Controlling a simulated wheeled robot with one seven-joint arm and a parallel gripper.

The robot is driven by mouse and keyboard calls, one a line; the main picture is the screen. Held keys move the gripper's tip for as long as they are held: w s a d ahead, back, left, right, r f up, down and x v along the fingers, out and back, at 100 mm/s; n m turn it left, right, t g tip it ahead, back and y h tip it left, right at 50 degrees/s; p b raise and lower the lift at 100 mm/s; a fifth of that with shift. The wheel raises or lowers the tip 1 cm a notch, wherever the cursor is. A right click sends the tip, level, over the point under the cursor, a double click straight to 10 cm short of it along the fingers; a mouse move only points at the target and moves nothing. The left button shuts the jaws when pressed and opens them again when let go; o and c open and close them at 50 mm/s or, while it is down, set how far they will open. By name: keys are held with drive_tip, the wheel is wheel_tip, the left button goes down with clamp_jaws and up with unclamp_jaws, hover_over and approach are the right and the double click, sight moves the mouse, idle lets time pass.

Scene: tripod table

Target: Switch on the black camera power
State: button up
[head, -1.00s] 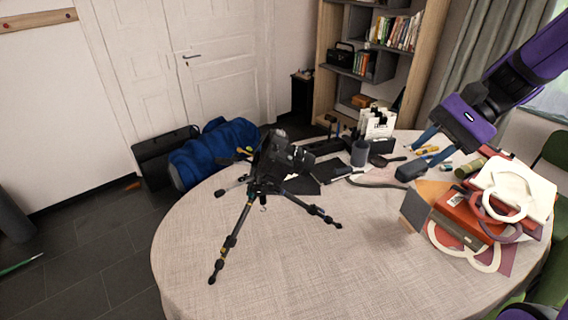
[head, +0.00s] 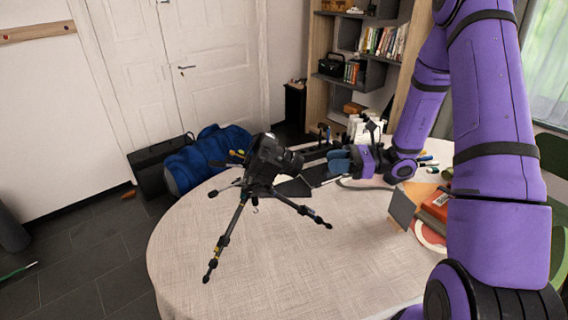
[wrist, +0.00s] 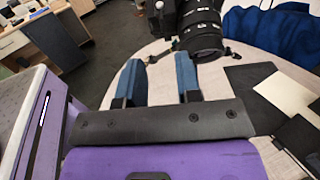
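The black camera (head: 268,158) sits on a black tripod (head: 232,222) on the round table, its lens pointing right toward my gripper. My gripper (head: 338,162) is just right of the lens, apart from it, with nothing held. In the wrist view the two blue fingers of my gripper (wrist: 160,80) stand apart with a clear gap. The camera (wrist: 195,25) shows past the fingertips at the top, its lens nearest and part of its body cut off by the frame edge. I cannot make out the power switch in either view.
The round table (head: 300,265) has a light cloth and is clear at the front. Dark flat sheets (wrist: 250,95) lie near the gripper. Books and a grey panel (head: 401,208) stand at the right, partly behind my arm. A blue bag (head: 205,158) lies beyond the table.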

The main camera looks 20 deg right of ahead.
sight(286, 161)
drive_tip(key=x, duration=1.1)
drive_tip(key=shift+w+f, duration=0.1)
clamp_jaws()
